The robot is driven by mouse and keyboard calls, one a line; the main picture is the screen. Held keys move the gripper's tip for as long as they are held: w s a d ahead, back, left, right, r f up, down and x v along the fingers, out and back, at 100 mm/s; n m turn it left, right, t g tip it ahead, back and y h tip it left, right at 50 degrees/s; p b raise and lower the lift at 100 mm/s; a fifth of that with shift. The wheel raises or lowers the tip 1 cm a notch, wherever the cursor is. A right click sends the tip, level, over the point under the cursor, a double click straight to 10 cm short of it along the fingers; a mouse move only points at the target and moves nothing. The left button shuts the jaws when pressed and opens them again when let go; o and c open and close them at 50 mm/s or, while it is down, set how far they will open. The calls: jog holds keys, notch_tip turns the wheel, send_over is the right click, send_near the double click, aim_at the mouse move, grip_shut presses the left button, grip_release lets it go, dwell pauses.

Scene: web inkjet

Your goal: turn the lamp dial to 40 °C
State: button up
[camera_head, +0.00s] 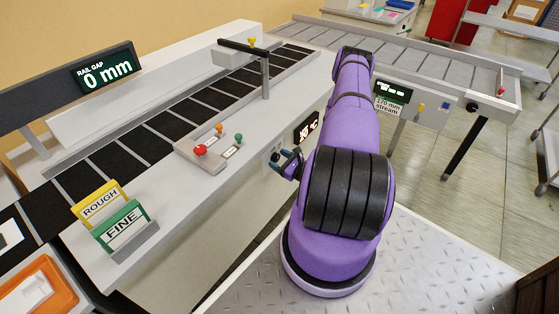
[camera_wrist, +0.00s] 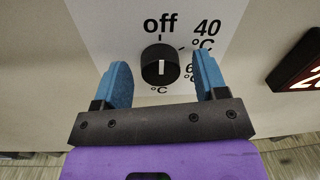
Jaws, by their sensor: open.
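The lamp dial (camera_wrist: 161,66) is a round black knob with a white line, on a white plate in the wrist view. The line stands vertical, in line with the "off" mark above; which end points is unclear. The "40 °C" label (camera_wrist: 206,34) is up and right of the knob. Another label at lower right is partly hidden by a finger. My gripper (camera_wrist: 162,60) is open, with blue fingers left and right of the knob and gaps on both sides.
A dark display (camera_head: 307,127) showing °C sits on the panel right of the dial; its digits are hard to read. Coloured knobs (camera_head: 201,150) stand on the bench top above. The ROUGH and FINE cards (camera_head: 121,226) stand at left. A second conveyor (camera_head: 430,65) is behind.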

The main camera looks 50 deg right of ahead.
jog(key=c, duration=0.9)
jog(key=shift+m, duration=0.4)
jog(key=m, duration=0.5)
jog(key=shift+d, duration=0.15)
jog(key=m, duration=0.5)
jog(key=shift+s+m+g, duration=0.1)
jog(key=shift+m+g, duration=0.2)
jog(key=shift+y, duration=0.3)
jog(key=o, duration=0.9)
